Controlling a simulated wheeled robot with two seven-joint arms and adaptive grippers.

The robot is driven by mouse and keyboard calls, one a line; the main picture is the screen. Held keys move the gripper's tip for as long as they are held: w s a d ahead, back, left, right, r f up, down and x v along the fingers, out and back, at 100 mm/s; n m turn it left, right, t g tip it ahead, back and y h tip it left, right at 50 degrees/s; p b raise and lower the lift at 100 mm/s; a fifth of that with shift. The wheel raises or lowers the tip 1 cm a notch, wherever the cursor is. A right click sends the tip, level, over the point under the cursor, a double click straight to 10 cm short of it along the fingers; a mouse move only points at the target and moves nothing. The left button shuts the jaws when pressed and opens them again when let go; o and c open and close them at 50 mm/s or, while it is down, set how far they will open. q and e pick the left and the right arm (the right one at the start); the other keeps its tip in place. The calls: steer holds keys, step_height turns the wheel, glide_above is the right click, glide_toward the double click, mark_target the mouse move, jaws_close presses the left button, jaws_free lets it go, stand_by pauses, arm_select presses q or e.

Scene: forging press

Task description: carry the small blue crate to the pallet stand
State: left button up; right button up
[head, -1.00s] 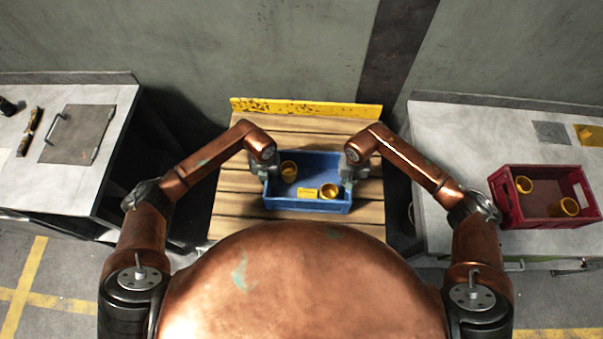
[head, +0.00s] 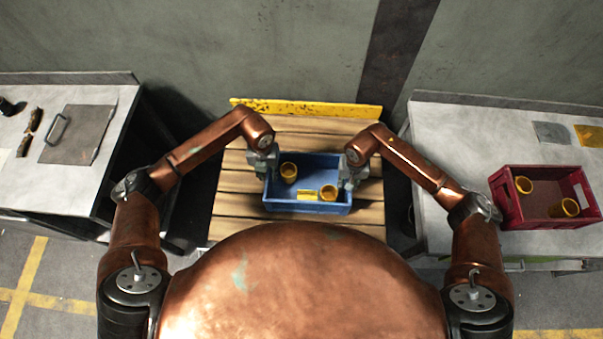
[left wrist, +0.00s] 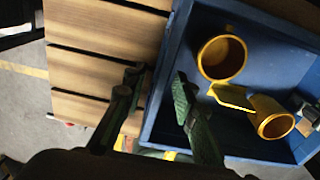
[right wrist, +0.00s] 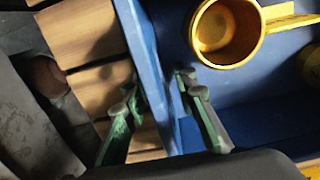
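The small blue crate (head: 325,160) stands on the wooden slatted top of the pallet stand (head: 230,187). It holds two yellow cups (head: 289,172) (head: 328,192) and a flat yellow piece near its front. My left gripper (head: 264,166) is at the crate's left wall; in the left wrist view its fingers (left wrist: 156,88) are apart, one on each side of the wall. My right gripper (head: 353,170) is at the right wall; in the right wrist view its fingers (right wrist: 160,90) straddle the wall (right wrist: 150,70) with small gaps. The crate's underside is hidden.
A yellow board (head: 310,108) edges the back of the stand. A grey bench (head: 85,85) stands left, with a dark plate on it. A bench (head: 450,130) at right bears a red crate (head: 510,205) with yellow cups. Bare slats lie around the blue crate.

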arm_select(q)
step_height(320, 180, up, 5)
steer(key=shift+f, duration=0.1)
steer(key=shift+r, duration=0.2)
arm_select(e)
steer(key=shift+r, duration=0.15)
steer(key=r, duration=1.1)
steer(key=shift+w+r, duration=0.2)
steer(key=shift+r, duration=0.15)
